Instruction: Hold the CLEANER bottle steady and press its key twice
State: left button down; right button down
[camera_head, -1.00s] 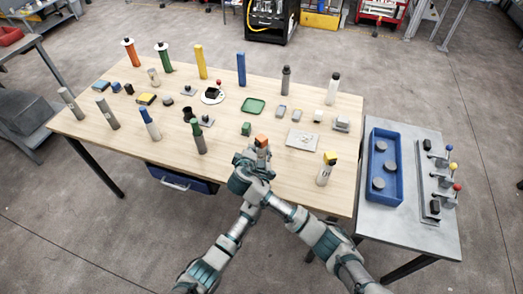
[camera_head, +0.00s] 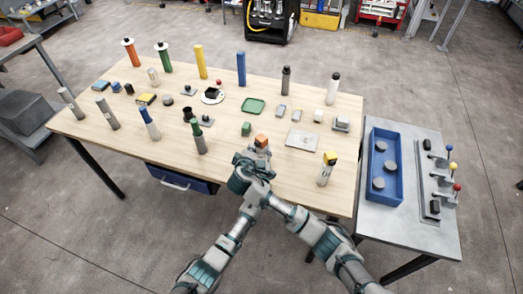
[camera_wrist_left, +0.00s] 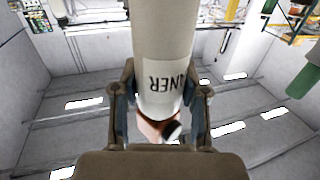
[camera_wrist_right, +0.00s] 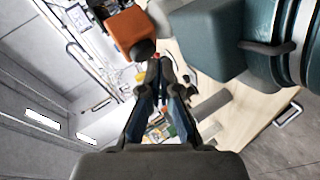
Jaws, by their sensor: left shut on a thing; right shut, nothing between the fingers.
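In the head view my grippers hide the bottle's body.
A yellow-topped bottle (camera_head: 326,168) stands to the right and a green-topped bottle (camera_head: 198,137) to the left on the wooden table (camera_head: 120,140). A side table holds a blue tray (camera_head: 371,190).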

jog(key=shift+w+d, duration=0.1)
jog(key=shift+d, duration=0.05)
jog(key=shift+w+d+r, duration=0.1)
jog(key=shift+w+d, duration=0.05)
jog(key=shift+d, duration=0.05)
jog(key=shift+s+a, duration=0.25)
jog(key=shift+s, duration=0.05)
jog(key=shift+s+a, duration=0.1)
dwell(0.3)
jog(key=shift+s+a, duration=2)
jog(key=shift+a, duration=0.1)
pick_arm(q)
jog(key=c, duration=0.5)
grip_release()
